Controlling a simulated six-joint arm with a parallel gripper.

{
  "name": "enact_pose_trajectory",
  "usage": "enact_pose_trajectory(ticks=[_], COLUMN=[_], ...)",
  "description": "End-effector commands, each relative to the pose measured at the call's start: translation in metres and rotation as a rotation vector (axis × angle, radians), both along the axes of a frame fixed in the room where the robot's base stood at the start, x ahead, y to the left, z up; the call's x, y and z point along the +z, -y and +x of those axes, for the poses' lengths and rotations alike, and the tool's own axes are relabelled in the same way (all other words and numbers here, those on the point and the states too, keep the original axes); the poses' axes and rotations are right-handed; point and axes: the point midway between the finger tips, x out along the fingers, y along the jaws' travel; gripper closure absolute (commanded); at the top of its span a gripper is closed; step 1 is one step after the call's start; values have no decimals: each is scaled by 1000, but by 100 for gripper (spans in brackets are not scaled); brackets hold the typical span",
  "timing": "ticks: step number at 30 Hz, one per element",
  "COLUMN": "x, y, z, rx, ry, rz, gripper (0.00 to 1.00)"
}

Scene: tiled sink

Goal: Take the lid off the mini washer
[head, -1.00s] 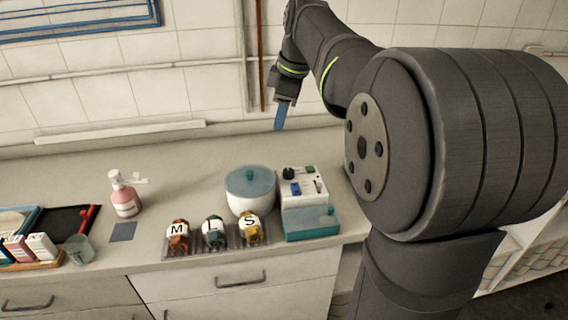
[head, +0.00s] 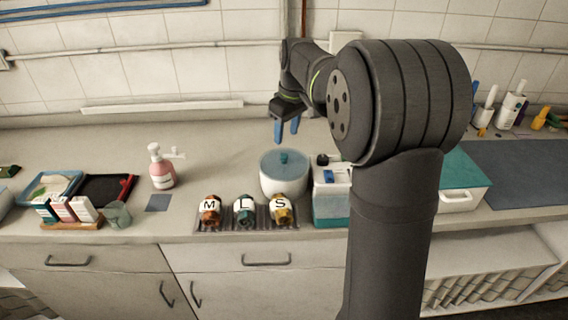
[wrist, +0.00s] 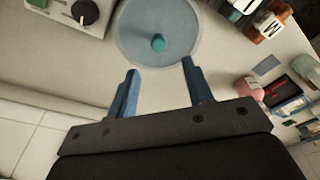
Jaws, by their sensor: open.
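The mini washer (head: 283,186) is a round white tub on the counter. Its lid (head: 270,161) is a translucent blue-grey disc with a small teal knob (head: 284,157), and it sits on the tub. The lid (wrist: 135,35) and knob (wrist: 158,43) also show in the wrist view, beyond the fingertips. My gripper (head: 287,138) has blue fingers pointing down and is above and slightly behind the lid, apart from it. In the wrist view my gripper (wrist: 158,78) is open, with nothing between its fingers.
A white control box (head: 331,172) with a dark knob stands close right of the tub. Several lettered jars (head: 245,211) sit in a rack in front. A pink pump bottle (head: 161,170) stands to the left. The counter between bottle and tub is mostly clear.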

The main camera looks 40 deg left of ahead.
Motion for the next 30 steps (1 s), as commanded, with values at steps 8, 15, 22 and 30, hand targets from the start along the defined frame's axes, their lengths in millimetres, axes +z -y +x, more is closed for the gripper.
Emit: enact_pose_trajectory(ticks=[8, 15, 22, 30], x=[-26, -59, -77, -76], y=[-4, -6, -9, -9], z=[0, 1, 1, 1], rx=[1, 1, 2, 2], ry=[-1, -2, -2, -1], rz=[0, -2, 2, 3], gripper=[53, 53, 53, 71])
